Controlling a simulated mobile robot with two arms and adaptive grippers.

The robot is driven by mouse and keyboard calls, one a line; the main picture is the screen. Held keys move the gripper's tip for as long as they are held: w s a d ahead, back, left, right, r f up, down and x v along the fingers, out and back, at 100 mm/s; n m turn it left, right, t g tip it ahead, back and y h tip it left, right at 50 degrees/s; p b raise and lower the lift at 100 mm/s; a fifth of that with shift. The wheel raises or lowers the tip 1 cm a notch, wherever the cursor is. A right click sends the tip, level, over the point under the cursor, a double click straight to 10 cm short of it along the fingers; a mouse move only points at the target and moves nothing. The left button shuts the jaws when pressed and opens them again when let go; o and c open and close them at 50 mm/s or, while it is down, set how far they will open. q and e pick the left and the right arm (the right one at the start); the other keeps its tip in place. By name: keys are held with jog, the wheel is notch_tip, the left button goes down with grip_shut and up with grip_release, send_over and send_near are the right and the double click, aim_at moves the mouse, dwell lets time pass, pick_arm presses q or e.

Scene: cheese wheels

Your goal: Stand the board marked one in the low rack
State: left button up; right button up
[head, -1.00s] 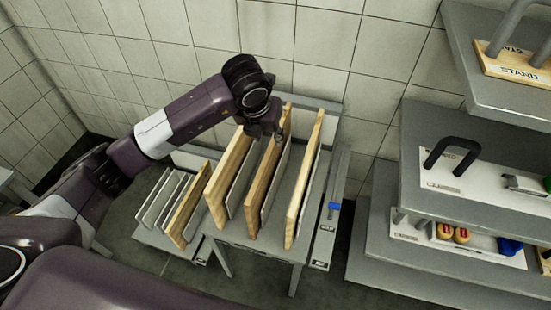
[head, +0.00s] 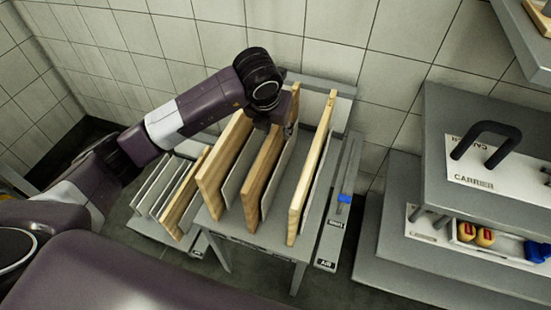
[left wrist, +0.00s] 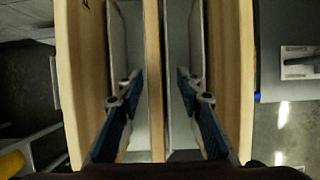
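Three wooden boards stand on edge in the taller rack (head: 318,196): a left one (head: 222,165), a middle one (head: 262,180) and a right one (head: 312,170). I cannot read which is marked one. The low rack (head: 150,228), to the left, holds one wooden board (head: 184,195) between thin grey dividers. My left gripper (head: 277,122) is over the top of the middle board. In the left wrist view its fingers (left wrist: 158,92) are apart, one on each side of the middle board (left wrist: 153,55), with gaps showing. My right gripper is not in view.
Grey dividers (head: 236,172) stand between the boards, leaving narrow gaps. A tiled wall is close behind the racks. At right, stepped grey shelves (head: 395,240) hold a white carrier with a black handle (head: 487,140).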

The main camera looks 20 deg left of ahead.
aim_at(278, 138)
pick_arm(q)
jog(key=x, duration=0.2)
jog(key=p+x, duration=0.1)
jog(key=x, duration=0.4)
jog(key=shift+w+a+f, duration=0.25)
jog(key=shift+a+f, duration=0.1)
jog(key=shift+c, duration=0.6)
grip_shut()
jog(key=shift+r, duration=0.1)
jog(key=shift+w+r, duration=0.1)
jog(key=shift+w, duration=0.05)
